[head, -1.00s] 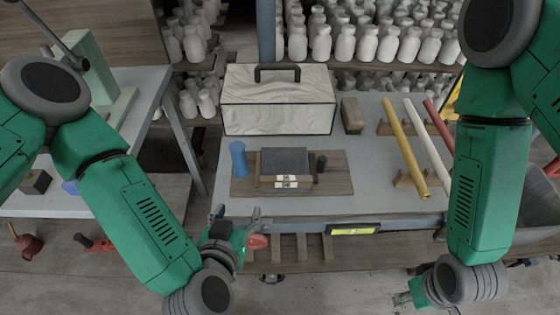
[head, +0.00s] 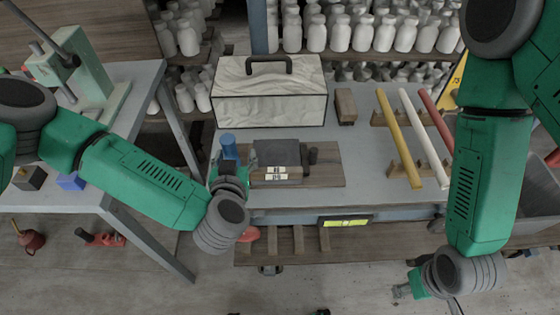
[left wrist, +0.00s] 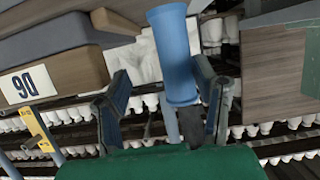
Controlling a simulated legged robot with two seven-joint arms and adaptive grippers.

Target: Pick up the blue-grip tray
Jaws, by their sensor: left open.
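The tray (head: 325,172) is a flat wooden board on the table. A blue upright grip (head: 228,146) stands at its left end and a dark grip (head: 313,156) at its right. A dark grey block (head: 279,153) with white labels sits on it. My left gripper (head: 232,160) is open at the blue grip, partly hiding it. In the left wrist view the blue grip (left wrist: 175,55) shows between the open fingers (left wrist: 162,80), closer to the right finger; contact cannot be told. My right gripper (head: 402,291) is low at the right, away from the tray, too small to read.
A pale case (head: 268,98) with a dark handle stands behind the tray. A wooden block (head: 345,106) and yellow, white and red rods (head: 410,138) lie to the right. White bottles (head: 337,32) fill shelves behind. A second table (head: 140,85) is at left.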

